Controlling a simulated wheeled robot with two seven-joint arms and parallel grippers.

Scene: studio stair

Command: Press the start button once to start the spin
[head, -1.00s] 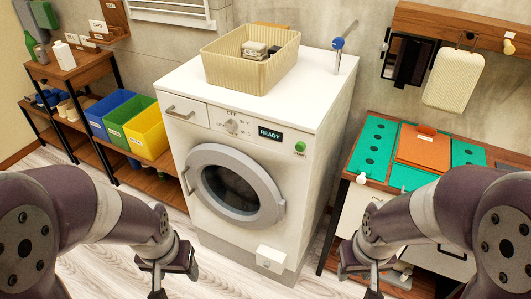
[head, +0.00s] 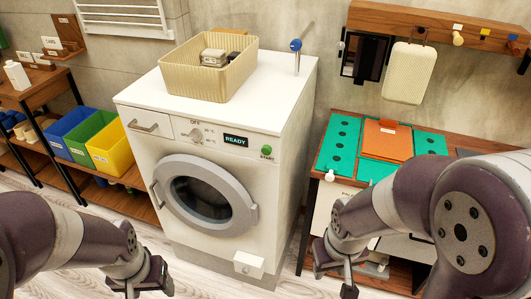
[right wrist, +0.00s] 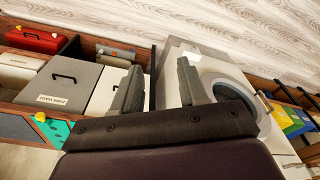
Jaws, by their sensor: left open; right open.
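The white washing machine (head: 146,97) stands in the middle of the head view with its round door (head: 205,195) shut. The green start button (head: 266,150) is on the right of its front panel, above the word START. The display (head: 236,140) beside it reads READY. My left gripper (head: 142,288) is low at the left, in front of the machine and away from the button. My right gripper (head: 338,278) is low, right of the machine and well below the button. In the right wrist view its two fingers (right wrist: 160,88) are spread with nothing between them. Both grippers are open.
A beige basket (head: 207,82) and a blue-topped tap (head: 296,47) are on top of the machine. Blue, green and yellow bins (head: 119,150) sit on a shelf at left. A cabinet with teal mats and an orange panel (head: 386,140) stands at right. Open floor lies in front.

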